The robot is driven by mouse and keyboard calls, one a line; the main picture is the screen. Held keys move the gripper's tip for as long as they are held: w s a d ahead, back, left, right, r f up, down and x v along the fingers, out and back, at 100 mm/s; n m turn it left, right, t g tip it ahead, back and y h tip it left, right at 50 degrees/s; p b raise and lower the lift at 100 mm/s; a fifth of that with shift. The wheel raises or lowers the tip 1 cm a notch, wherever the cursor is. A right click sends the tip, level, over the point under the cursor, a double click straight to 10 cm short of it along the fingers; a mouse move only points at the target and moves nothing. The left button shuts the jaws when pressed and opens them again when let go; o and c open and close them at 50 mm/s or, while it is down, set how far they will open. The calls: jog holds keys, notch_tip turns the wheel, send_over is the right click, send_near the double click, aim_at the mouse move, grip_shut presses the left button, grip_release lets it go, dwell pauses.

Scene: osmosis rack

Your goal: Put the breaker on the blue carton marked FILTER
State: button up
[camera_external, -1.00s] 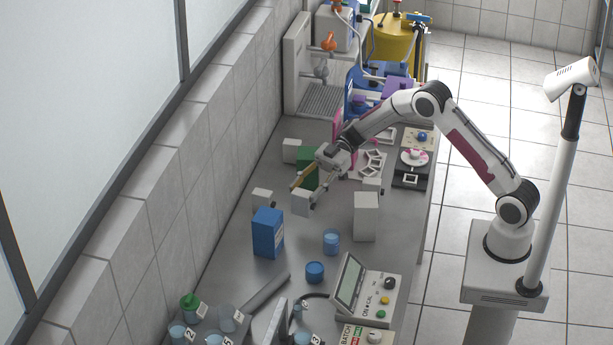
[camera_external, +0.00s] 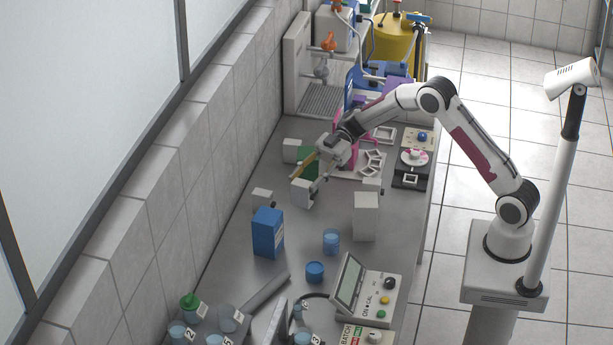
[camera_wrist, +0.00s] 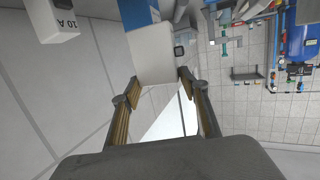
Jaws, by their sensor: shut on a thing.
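My gripper (camera_external: 304,184) is shut on a white, box-shaped breaker (camera_external: 302,195), which hangs between its two fingers. In the wrist view the same breaker (camera_wrist: 153,52) shows between my fingertips (camera_wrist: 158,80). The blue carton (camera_external: 268,238) stands upright on the bench, nearer the camera and to the left of the held breaker. I cannot read its marking. A blue face (camera_wrist: 136,13), likely this carton, shows beyond the breaker in the wrist view, partly hidden by it.
Other white blocks stand left (camera_external: 262,198), behind (camera_external: 291,149) and right (camera_external: 371,187); one in the wrist view (camera_wrist: 50,18) reads "10 A". A taller white box (camera_external: 366,218) and blue beaker (camera_external: 331,240) stand right.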

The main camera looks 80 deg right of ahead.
jog(key=w+a+r+m+t+h, duration=0.1)
jog(key=w+a+r+m+t, duration=0.1)
jog(key=w+a+r, duration=0.5)
jog(key=a+r, duration=0.4)
jog(key=r, duration=0.3)
jog(key=shift+w+a+t+h, duration=0.2)
jog(key=shift+a+t+h, duration=0.1)
jog(key=shift+t, duration=0.1)
jog(key=shift+f, duration=0.15)
notch_tip(320, 180, down, 6)
jog(key=shift+f, duration=0.15)
jog(key=shift+f, duration=1.8)
jog(key=shift+f, duration=0.15)
jog(key=o, duration=1.2)
